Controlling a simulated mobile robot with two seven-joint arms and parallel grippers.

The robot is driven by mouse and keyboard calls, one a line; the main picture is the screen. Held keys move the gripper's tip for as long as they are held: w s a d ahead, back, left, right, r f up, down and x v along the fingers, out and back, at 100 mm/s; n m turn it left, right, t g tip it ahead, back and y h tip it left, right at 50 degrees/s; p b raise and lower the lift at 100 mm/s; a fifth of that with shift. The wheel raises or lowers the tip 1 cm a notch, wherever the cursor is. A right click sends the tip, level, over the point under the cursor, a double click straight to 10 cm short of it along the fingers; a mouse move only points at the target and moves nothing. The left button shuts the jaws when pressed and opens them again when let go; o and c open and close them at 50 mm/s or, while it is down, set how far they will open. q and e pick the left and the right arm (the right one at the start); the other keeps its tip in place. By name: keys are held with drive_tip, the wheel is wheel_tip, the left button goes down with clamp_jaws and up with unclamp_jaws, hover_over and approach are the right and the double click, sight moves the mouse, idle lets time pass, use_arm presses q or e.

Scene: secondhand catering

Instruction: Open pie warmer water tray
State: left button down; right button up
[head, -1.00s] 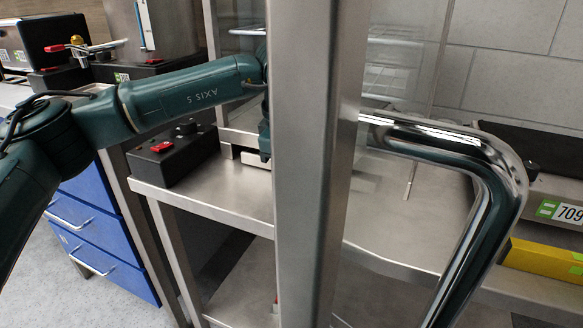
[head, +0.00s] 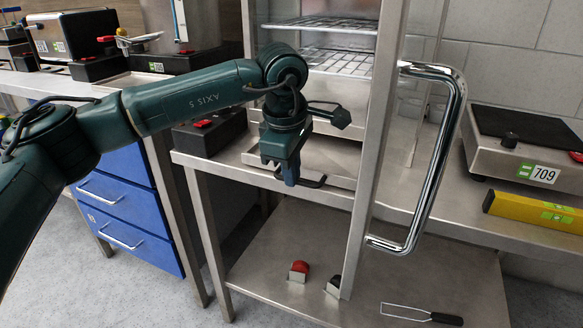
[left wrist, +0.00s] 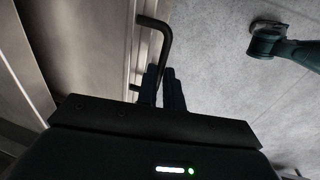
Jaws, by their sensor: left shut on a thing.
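The pie warmer (head: 330,85) is a steel and glass cabinet on a steel bench, with wire racks inside. Its door stands open, with a steel frame post and a long chrome handle (head: 436,150) to the right of my arm. The steel water tray (head: 328,160) is low in the warmer. Its black bar handle (head: 314,183) shows beside my left gripper (head: 290,178) and in the left wrist view (left wrist: 166,38). My left gripper is shut on the handle; its fingers hide the grasped part. My right gripper is in neither view.
A black box with a red switch (head: 208,130) stands left of the tray. A scale (head: 520,150) and yellow spirit level (head: 530,208) are at the right. The lower shelf (head: 270,250) holds small items. Blue drawers (head: 115,190) stand at the left.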

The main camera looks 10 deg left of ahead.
use_arm(q)
drive_tip(key=shift+w, duration=0.15)
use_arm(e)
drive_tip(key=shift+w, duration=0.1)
use_arm(q)
drive_tip(key=c, duration=1.5)
unclamp_jaws()
drive_tip(key=s+r+p, duration=0.1)
drive_tip(key=r, duration=0.7)
drive_tip(key=s+r+p, duration=0.1)
drive_tip(key=r, duration=0.4)
drive_tip(key=shift+s+a+p, duration=0.2)
drive_tip(key=shift+s+p, duration=0.1)
drive_tip(key=shift+p, duration=0.05)
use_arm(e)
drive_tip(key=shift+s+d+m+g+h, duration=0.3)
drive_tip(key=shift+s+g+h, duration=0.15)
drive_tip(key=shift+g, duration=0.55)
